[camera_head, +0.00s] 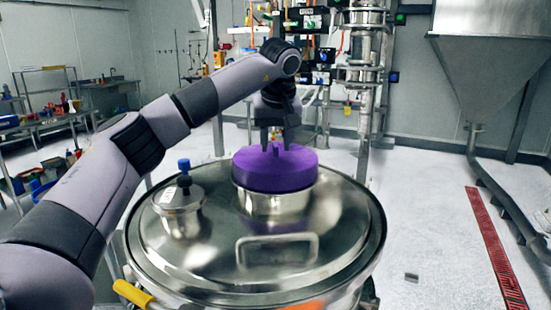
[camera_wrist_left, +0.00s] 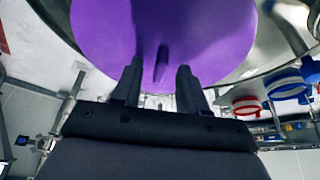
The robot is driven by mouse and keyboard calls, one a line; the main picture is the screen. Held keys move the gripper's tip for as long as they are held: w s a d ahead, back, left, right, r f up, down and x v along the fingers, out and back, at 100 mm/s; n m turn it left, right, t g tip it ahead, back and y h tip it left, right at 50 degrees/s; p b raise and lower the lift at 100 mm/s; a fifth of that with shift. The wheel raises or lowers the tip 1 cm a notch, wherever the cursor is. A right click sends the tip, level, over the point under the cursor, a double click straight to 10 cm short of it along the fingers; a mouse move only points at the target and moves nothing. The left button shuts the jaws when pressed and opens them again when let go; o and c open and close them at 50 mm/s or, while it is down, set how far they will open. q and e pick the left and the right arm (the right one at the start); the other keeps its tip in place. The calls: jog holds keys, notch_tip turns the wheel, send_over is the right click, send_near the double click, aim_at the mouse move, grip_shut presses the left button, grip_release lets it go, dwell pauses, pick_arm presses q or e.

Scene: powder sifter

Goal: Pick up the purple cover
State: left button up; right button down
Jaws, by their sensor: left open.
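The purple cover (camera_head: 274,172) is a round lid that sits on a short metal port on top of the steel vessel in the head view. It has a small raised handle on its top. My left gripper (camera_head: 276,148) is over the cover, pointing down, with its fingertips close to the handle. In the left wrist view the cover (camera_wrist_left: 205,30) fills the top, and its handle stands between the two open fingers of the gripper (camera_wrist_left: 157,75). Contact between fingers and handle cannot be told. My right gripper is not in view.
The steel vessel lid (camera_head: 215,260) has a handle bar (camera_head: 277,240) at its front and a smaller port with a blue knob (camera_head: 184,165) left of the cover. A yellow handle (camera_head: 133,294) sticks out at the front left. Pipes (camera_head: 362,75) stand behind.

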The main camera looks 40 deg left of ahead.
pick_arm(q)
grip_shut()
jog(key=shift+r, duration=0.1)
